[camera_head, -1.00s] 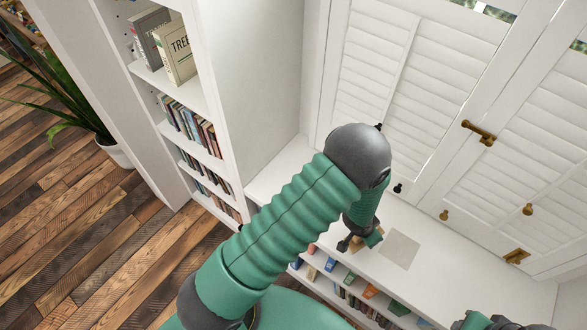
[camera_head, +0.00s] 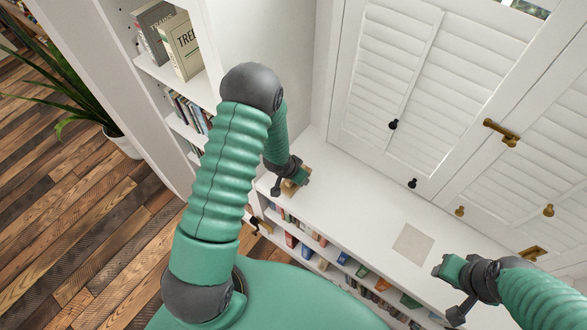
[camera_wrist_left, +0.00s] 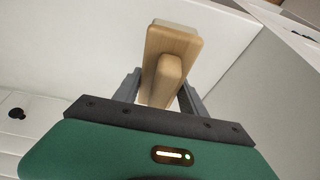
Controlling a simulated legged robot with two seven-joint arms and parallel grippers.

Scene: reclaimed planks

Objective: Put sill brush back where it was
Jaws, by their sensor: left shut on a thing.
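The sill brush (camera_wrist_left: 172,48) has a light wooden block, a wooden grip and a pale strip along its far edge. My left gripper (camera_wrist_left: 158,95) is shut on the grip, one finger on each side. In the head view the left gripper (camera_head: 296,180) and the tan brush (camera_head: 289,188) are at the left end of the white sill (camera_head: 350,205). I cannot tell whether the brush touches the sill. My right gripper (camera_head: 447,272) is over the right part of the sill; its fingers are not clear.
A pale square (camera_head: 412,243) lies flat on the sill, with clear sill left of it. White shutters (camera_head: 390,80) with small knobs stand behind. A tall bookcase (camera_head: 260,50) borders the sill's left end. Books fill a shelf (camera_head: 320,245) below the sill's front edge.

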